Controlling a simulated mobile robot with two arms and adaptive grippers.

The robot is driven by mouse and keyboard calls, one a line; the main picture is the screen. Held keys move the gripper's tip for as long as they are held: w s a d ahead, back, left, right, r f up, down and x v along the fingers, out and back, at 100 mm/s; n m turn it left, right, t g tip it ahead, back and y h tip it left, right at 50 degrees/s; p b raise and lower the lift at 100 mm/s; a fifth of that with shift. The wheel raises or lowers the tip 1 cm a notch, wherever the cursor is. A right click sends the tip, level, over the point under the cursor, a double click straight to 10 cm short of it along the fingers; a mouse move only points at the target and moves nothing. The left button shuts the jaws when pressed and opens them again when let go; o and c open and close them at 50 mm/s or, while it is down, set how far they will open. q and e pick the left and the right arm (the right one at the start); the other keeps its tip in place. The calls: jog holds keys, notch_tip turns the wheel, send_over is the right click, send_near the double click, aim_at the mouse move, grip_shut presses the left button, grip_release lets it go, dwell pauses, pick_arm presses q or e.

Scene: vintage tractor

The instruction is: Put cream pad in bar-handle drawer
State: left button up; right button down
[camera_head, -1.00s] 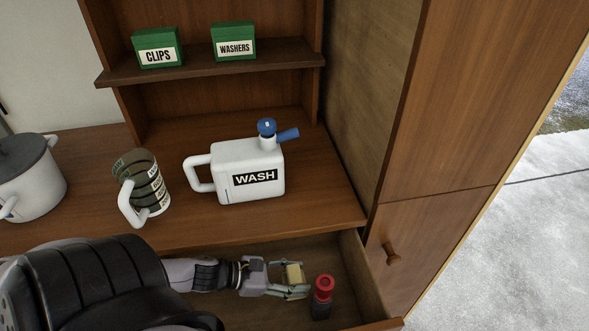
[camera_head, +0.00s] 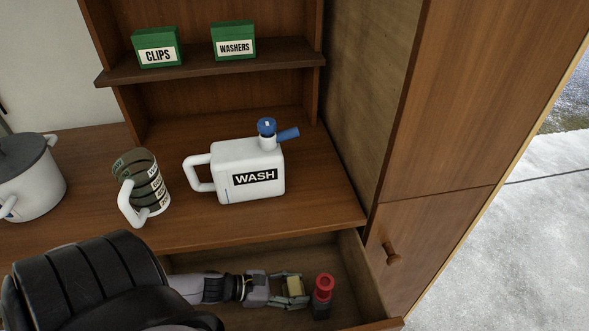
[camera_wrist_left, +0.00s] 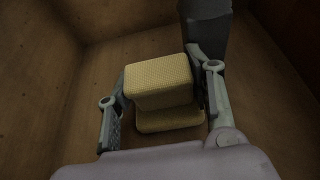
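The cream pad (camera_head: 294,286) is low inside the open drawer (camera_head: 351,265), left of a red-topped dark object. In the left wrist view the pad (camera_wrist_left: 158,82) shows as a pale yellow block with a second yellow part below it. My left gripper (camera_head: 291,289) reaches into the drawer from the left. In the wrist view its fingers (camera_wrist_left: 160,108) stand on both sides of the pad, spread apart, with a narrow gap at the left finger. The drawer's handle is not visible. My right gripper is not in view.
The red-topped object (camera_head: 323,288) stands close to the fingertips. On the worktop above are a white WASH jug (camera_head: 248,171), a mug (camera_head: 146,188) and a lidded pot (camera_head: 31,180). Green CLIPS (camera_head: 157,47) and WASHERS (camera_head: 234,41) boxes sit on the shelf. A cupboard knob (camera_head: 391,254) is at right.

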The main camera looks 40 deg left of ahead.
pick_arm(q)
jog(key=o, duration=0.4)
jog(key=shift+r, duration=0.1)
jog(key=shift+s+a+r+p, duration=0.15)
jog(key=shift+s+r+p, duration=0.05)
jog(key=shift+p, duration=0.15)
jog(key=p+v, duration=0.2)
jog(key=v, duration=0.3)
jog(key=shift+s+a+r, duration=0.1)
jog(key=shift+s+a, duration=0.1)
jog(key=shift+s, duration=0.05)
jog(key=shift+s+a+r, duration=0.2)
jog(key=shift+s+a, duration=0.2)
jog(key=shift+s, duration=0.1)
jog(key=shift+d+f, duration=0.1)
